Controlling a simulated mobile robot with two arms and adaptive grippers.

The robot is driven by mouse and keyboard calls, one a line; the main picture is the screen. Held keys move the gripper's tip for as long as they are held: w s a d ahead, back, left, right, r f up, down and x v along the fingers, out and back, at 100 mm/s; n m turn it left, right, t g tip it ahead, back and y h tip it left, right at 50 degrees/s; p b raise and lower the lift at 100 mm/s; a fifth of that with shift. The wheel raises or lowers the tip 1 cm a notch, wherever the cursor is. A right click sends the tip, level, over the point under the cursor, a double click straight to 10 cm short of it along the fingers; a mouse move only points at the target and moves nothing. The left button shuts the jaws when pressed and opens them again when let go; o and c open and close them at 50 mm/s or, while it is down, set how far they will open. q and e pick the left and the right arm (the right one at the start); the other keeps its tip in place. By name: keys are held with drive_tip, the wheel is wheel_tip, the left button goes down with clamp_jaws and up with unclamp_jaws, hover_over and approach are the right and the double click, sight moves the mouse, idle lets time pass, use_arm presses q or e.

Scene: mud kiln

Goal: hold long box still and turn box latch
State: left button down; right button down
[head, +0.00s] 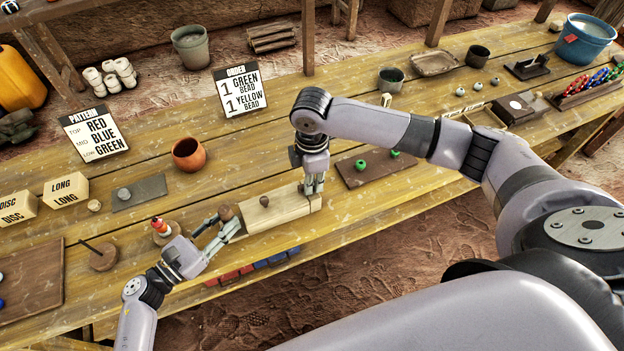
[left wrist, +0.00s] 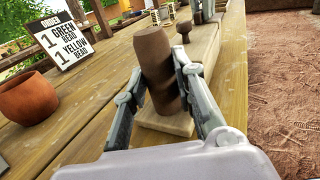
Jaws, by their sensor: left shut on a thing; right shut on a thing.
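The long box (head: 282,212) is pale wood and lies near the table's front edge, with a small dark knob (head: 264,201) on top. The knob also shows in the left wrist view (left wrist: 183,27). The brown, rounded box latch (head: 226,212) stands at the box's left end. In the left wrist view the latch (left wrist: 155,55) is upright between my left fingers. My left gripper (head: 229,226) is shut on the latch. My right gripper (head: 314,188) comes from above and is shut on the box's right end. Its fingers partly hide that end.
Behind the box stand an orange clay pot (head: 188,154) and an order sign (head: 240,90). A brown board with green beads (head: 350,172) lies right of my right gripper. A peg stand with beads (head: 164,233) is close to my left gripper. Bare planks lie behind the box.

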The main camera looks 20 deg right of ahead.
drive_tip(key=shift+n, duration=0.5)
drive_tip(key=c, duration=1.6)
unclamp_jaws()
drive_tip(key=shift+c, duration=0.2)
wheel_tip(320, 180, up, 12)
drive_tip(key=shift+r, duration=0.15)
